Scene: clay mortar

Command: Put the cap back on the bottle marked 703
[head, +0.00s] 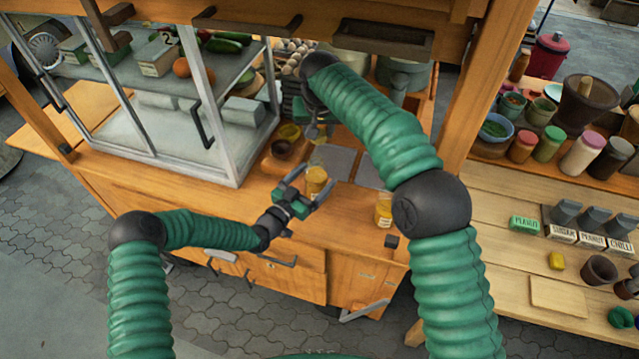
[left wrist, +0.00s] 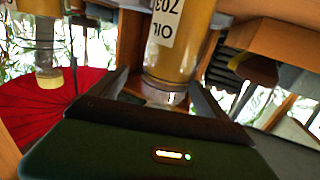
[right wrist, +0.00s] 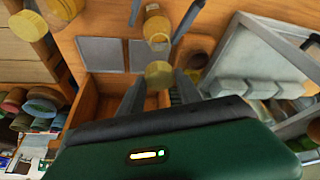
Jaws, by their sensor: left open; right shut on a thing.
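The amber bottle marked OIL 703 (left wrist: 172,48) has a clear, uncapped neck. In the head view the bottle (head: 316,181) stands upright on the wooden cart counter. My left gripper (head: 302,190) is open, with its fingers on either side of the bottle; whether they touch it is unclear. My right gripper (right wrist: 158,85) is shut on a round yellow cap (right wrist: 158,73). It holds the cap above the counter, behind and apart from the bottle, whose neck shows beyond the cap. In the head view the right gripper (head: 316,122) is small and partly hidden by its arm.
A glass display case (head: 215,110) is at the left. Dark bowls (head: 283,149) sit behind the bottle. Grey panels (head: 336,161) lie in the counter.

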